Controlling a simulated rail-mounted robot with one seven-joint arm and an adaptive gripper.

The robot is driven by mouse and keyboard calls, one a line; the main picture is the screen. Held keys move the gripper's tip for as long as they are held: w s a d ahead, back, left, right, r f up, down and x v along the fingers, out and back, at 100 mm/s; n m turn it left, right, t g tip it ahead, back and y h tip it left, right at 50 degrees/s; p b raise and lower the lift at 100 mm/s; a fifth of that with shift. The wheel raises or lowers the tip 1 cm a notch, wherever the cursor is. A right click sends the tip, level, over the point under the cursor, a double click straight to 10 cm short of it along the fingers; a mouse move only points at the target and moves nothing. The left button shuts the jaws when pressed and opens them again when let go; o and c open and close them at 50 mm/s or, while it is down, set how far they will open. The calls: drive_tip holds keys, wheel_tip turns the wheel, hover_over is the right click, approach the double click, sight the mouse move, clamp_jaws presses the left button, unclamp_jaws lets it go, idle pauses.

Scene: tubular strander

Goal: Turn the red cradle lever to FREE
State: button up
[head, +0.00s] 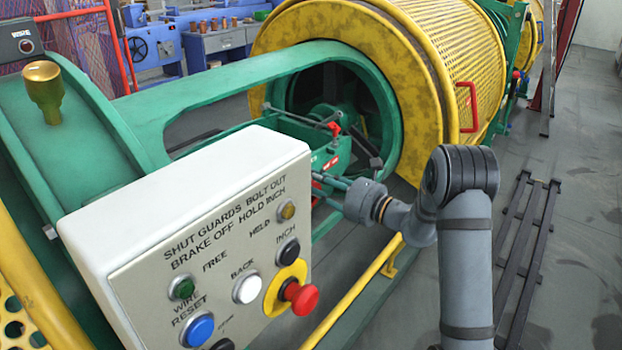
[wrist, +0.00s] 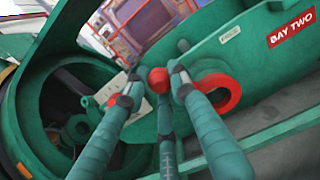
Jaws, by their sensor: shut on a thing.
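The red cradle lever's round red knob (wrist: 158,80) shows in the wrist view between the two fingertips of my gripper (wrist: 153,83). My fingers are shut on the lever, one on each side of it; the exact contact is hard to see. In the head view my gripper (head: 323,185) reaches left to the green cradle (head: 300,140), beside the mouth of the yellow drum. The lever is too small and covered there to make out. No FREE mark by the lever can be read in either view.
A red ring-shaped part (wrist: 222,92) sits just right of my right finger, near the BAY TWO plate (wrist: 291,28). The white control box (head: 200,220) stands in front of the cradle. The yellow perforated drum (head: 440,70) is behind; dark rails (head: 525,250) lie on the floor at right.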

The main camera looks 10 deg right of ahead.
clamp_jaws()
drive_tip(key=shift+f, duration=0.1)
drive_tip(key=shift+d, duration=0.15)
